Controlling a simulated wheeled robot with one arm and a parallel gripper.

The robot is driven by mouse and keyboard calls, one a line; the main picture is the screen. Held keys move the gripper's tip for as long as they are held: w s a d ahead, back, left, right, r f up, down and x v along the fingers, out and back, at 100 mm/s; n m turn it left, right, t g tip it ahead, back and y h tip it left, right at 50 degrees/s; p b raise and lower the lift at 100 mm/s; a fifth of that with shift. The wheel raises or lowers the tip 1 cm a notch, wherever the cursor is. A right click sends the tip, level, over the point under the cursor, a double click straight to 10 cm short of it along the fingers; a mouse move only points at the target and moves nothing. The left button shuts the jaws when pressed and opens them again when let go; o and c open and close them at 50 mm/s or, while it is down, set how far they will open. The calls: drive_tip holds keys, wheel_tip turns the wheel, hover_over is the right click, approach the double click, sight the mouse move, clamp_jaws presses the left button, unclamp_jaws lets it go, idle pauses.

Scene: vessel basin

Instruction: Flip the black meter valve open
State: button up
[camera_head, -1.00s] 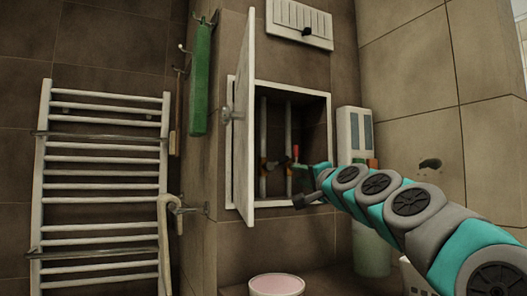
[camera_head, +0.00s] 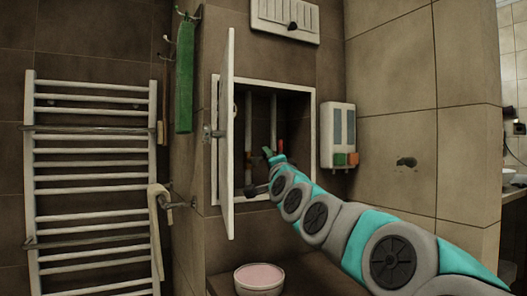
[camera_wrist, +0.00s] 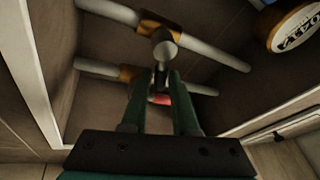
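The black meter valve is hard to pick out. In the wrist view a grey round-ended valve part (camera_wrist: 165,46) sits on a brass fitting of the upper pipe, and a dark narrow piece runs from it toward my fingertips. A red handle (camera_wrist: 160,99) shows between the fingers, on or behind the lower pipe; it also shows in the head view (camera_head: 281,145). My gripper (camera_wrist: 161,78) has its two green fingers apart, tips just below the grey part; I cannot tell whether they touch it. In the head view my gripper (camera_head: 270,156) is inside the wall niche.
The niche's white door (camera_head: 226,130) stands open at left, and its white frame (camera_head: 312,130) borders the opening. A round meter (camera_wrist: 294,27) is at upper right in the wrist view. A towel rail (camera_head: 90,170), dispenser (camera_head: 338,135) and pink-topped bowl (camera_head: 259,279) are around it.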

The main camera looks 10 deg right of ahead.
drive_tip(key=shift+p+x, duration=0.3)
drive_tip(key=shift+x, duration=2.15)
drive_tip(key=shift+r, duration=0.1)
drive_tip(key=shift+c, duration=0.2)
clamp_jaws()
